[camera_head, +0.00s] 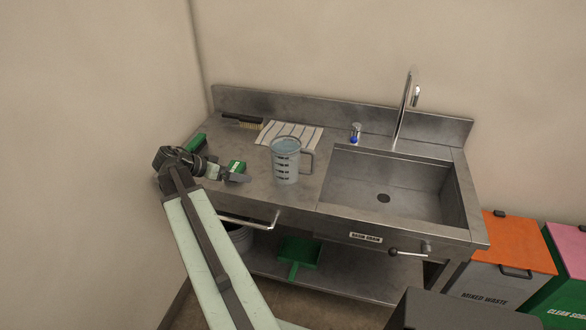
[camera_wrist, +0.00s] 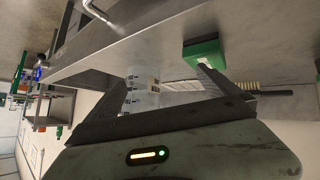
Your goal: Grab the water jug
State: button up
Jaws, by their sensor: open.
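The water jug (camera_head: 285,163) is a clear, bluish measuring jug with dark marks. It stands upright on the steel counter, left of the sink, with its handle on the right side. My gripper (camera_head: 238,176) is open and empty, low over the counter to the left of the jug and apart from it. In the wrist view the jug (camera_wrist: 141,88) shows between the two spread fingers (camera_wrist: 160,78), beyond them and partly hidden by the left finger.
A green block (camera_head: 237,166) lies close by my gripper; it also shows beside the right finger in the wrist view (camera_wrist: 204,53). A striped cloth (camera_head: 291,133) and a brush (camera_head: 243,121) lie behind. The sink basin (camera_head: 385,185) and tap (camera_head: 404,110) are right of the jug.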

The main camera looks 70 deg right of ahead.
aim_at(273, 154)
jog(key=s+d+r+m+g, duration=0.1)
jog(key=s+d, duration=0.2)
jog(key=s+d+r+m+g, duration=0.1)
jog(key=s+d+r+m, duration=0.1)
jog(key=s, duration=0.1)
jog(key=s+d+r+m+g, duration=0.1)
jog(key=s+d+m, duration=0.1)
jog(key=s+d, duration=0.1)
jog(key=shift+s+d+r+h, duration=0.2)
jog(key=shift+s+d+h, duration=0.15)
jog(key=shift+s, duration=0.2)
jog(key=b+x, duration=0.3)
jog(key=x, duration=0.3)
jog(key=shift+s+d+f, duration=0.15)
jog(key=shift+d+f, duration=0.1)
jog(key=shift+f, duration=0.15)
jog(key=shift+s+d, duration=0.3)
jog(key=c, duration=1.7)
jog(key=shift+r, duration=0.1)
